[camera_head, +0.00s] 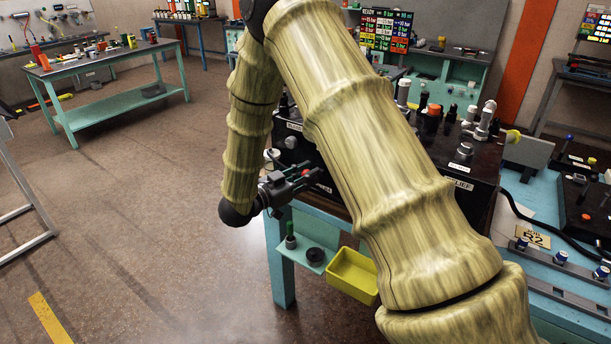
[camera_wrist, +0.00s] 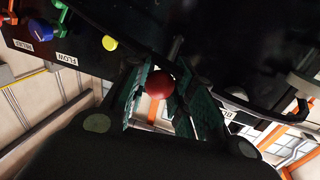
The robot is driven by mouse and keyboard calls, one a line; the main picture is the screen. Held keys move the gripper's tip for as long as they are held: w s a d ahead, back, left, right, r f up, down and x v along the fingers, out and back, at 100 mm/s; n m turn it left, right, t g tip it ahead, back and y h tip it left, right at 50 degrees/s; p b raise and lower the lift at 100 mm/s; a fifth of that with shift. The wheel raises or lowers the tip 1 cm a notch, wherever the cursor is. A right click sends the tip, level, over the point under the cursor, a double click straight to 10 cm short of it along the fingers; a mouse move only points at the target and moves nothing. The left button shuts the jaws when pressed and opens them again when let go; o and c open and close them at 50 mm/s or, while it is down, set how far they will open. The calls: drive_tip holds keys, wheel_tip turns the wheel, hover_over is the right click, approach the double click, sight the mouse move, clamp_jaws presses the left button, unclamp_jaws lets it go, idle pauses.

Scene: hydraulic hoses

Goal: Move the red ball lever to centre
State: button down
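The red ball (camera_wrist: 159,85) of the lever shows between the green-padded fingers of my gripper (camera_wrist: 166,92) in the wrist view. The left pad and the right pad lie close on either side of it; I cannot tell whether they press on it. The lever's stem and base are mostly hidden. In the head view my gripper (camera_head: 306,178) is at the front face of the black valve bench unit (camera_head: 335,195), pointing right. A small red patch shows by its fingers, too small to make out.
The wrist view shows a yellow knob (camera_wrist: 109,43), a blue knob (camera_wrist: 41,27) and a "FLOW" label (camera_wrist: 67,60) on the black panel. A yellow bin (camera_head: 353,275) hangs below the bench.

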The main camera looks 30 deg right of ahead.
drive_tip(key=shift+f, duration=0.15)
drive_tip(key=f+b, duration=0.2)
drive_tip(key=a+f+b, duration=0.1)
drive_tip(key=f+b, duration=0.1)
drive_tip(key=shift+s, duration=0.25)
drive_tip(key=c, duration=1.2)
unclamp_jaws()
drive_tip(key=shift+d, duration=0.15)
drive_tip(key=shift+r, duration=0.1)
drive_tip(key=a, duration=0.4)
drive_tip(key=s+a, duration=0.1)
drive_tip(key=a, duration=0.7)
drive_tip(key=shift+s, duration=0.25)
